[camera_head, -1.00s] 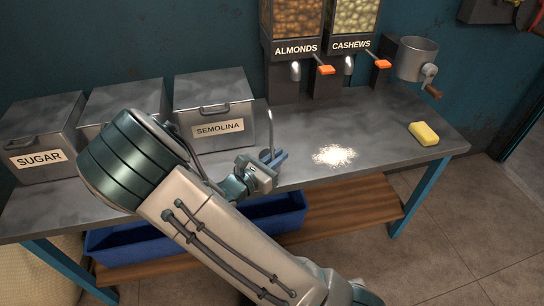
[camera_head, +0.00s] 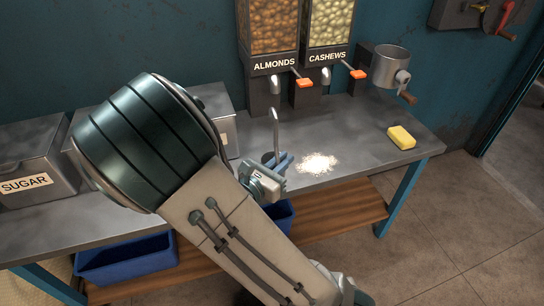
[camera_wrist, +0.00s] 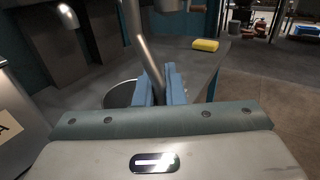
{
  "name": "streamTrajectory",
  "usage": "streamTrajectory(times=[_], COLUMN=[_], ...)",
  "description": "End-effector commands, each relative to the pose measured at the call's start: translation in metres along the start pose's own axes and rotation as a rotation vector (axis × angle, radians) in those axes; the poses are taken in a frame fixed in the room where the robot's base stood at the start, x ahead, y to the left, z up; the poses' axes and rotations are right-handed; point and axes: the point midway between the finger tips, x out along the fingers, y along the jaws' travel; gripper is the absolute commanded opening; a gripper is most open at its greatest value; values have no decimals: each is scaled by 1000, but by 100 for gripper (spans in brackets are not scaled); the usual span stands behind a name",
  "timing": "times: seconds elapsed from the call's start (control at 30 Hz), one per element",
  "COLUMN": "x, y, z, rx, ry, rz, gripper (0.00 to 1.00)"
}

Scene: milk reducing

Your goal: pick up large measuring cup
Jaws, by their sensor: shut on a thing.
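The large measuring cup is a metal cup with a long upright handle. In the head view its handle (camera_head: 275,127) rises above the counter in front of the almond dispenser; its bowl is mostly hidden by my gripper (camera_head: 281,163). In the wrist view the round bowl (camera_wrist: 120,93) shows just left of the fingers. My gripper's blue fingers (camera_wrist: 158,88) are shut on the handle (camera_wrist: 146,55), which passes up between them. I cannot tell whether the cup's bottom touches the counter.
White powder (camera_head: 318,163) lies on the metal counter (camera_head: 352,130) right of the cup. A yellow sponge (camera_head: 401,137) is farther right. Almond (camera_head: 274,65) and cashew (camera_head: 327,58) dispensers stand behind. A sugar bin (camera_head: 30,165) is left. A blue crate (camera_head: 125,258) sits below.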

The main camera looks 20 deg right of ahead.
Motion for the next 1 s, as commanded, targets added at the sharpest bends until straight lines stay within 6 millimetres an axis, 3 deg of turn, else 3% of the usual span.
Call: streamTrajectory(times=[0.03, 0.4, 1.0], x=[0, 0, -1], y=[0, -13, -39], z=[8, 18, 29], rx=[-4, -7, -4], ry=[-4, -5, -2], rz=[1, 2, 0], gripper=[0, 0, 0])
